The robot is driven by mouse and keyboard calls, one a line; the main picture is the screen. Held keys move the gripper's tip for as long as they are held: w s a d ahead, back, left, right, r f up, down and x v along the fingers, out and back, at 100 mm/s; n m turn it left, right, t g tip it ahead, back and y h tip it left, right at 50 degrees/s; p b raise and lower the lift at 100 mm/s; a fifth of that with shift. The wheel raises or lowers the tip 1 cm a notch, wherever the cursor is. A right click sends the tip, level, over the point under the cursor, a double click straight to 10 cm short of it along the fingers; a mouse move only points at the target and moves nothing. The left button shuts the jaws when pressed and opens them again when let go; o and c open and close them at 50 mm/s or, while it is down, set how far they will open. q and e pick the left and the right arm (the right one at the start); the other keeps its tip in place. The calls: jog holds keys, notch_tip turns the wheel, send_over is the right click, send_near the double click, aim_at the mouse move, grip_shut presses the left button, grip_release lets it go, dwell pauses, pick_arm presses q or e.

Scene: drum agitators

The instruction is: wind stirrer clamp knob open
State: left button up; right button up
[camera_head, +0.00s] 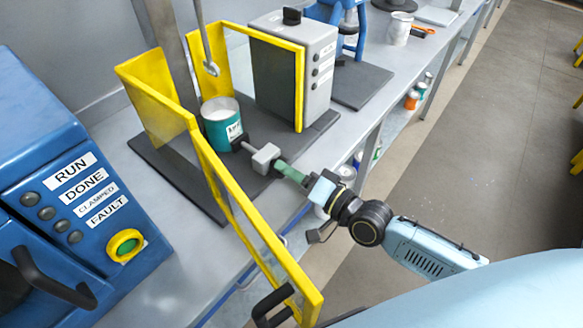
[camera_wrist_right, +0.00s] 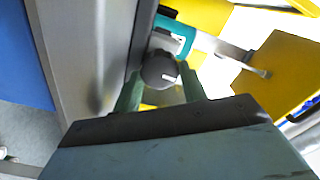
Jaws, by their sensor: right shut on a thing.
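The dark round clamp knob (camera_wrist_right: 160,70) sits between the two green fingers of my right gripper (camera_wrist_right: 160,88) in the right wrist view. The gripper is shut on it. A pale grey clamp block (camera_head: 265,158) shows in the head view at the tips of my right gripper (camera_head: 283,168), joined by a short rod to a black jaw (camera_head: 241,142) beside the teal-labelled can (camera_head: 222,126). The knob is mostly hidden there by the fingers. The stirrer shaft (camera_head: 207,45) hangs above the open can. My left gripper is not in view.
A yellow-framed guard door (camera_head: 235,205) stands open to the left of my right arm. A grey control box (camera_head: 292,70) stands behind the can on the dark base plate (camera_head: 178,178). A blue machine (camera_head: 50,150) fills the left side.

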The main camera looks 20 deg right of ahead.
jog(key=shift+n+p, duration=0.45)
jog(key=shift+n, duration=0.65)
jog(key=o, duration=1)
jog(key=v, duration=1.3)
jog(key=shift+s+d, duration=0.1)
jog(key=shift+s, duration=0.1)
